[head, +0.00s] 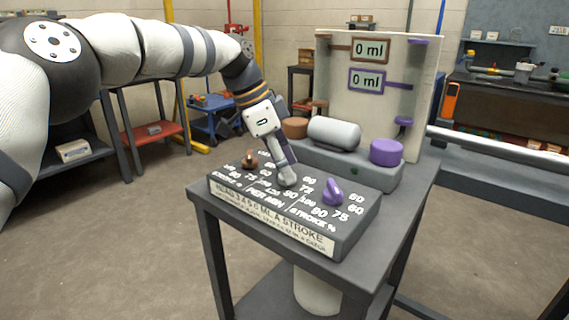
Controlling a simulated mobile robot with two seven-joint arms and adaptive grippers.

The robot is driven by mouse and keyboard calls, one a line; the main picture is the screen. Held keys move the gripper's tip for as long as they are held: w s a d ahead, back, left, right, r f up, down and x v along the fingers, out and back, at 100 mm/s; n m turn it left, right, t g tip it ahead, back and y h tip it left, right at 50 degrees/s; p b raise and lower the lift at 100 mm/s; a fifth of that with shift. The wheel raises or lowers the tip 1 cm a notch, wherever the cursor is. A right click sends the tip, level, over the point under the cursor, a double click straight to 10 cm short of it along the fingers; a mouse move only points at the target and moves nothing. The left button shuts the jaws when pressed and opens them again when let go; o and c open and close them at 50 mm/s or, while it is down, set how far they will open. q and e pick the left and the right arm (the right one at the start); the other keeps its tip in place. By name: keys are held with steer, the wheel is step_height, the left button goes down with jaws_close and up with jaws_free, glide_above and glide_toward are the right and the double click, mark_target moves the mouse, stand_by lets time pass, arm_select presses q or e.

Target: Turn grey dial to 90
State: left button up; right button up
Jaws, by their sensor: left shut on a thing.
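The grey dial (287,180) is in the middle of the dark control panel (350,238), between a brown dial (250,159) on the left and a purple dial (333,191) on the right. My left gripper (284,170) reaches down from the upper left and is shut on the grey dial. The gripper hides much of the dial, so I cannot tell which number it points to. Raised white numbers surround the dials, with "PER MIN" and "STROKE %" lettering below them. My right gripper is not in the view.
The panel stands on a grey table (411,215). Behind it are a grey cylinder (334,133), a purple cylinder (386,152) and an upright board (405,70) with two displays reading "0 ml". A red-shelved bench and a blue cart (213,118) stand behind on the left.

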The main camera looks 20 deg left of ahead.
arm_select(q)
steer(key=shift+f, duration=0.15)
steer(key=o, duration=1.2)
steer(key=shift+c, duration=0.2)
steer(key=v, duration=1.2)
steer(key=shift+d, duration=0.1)
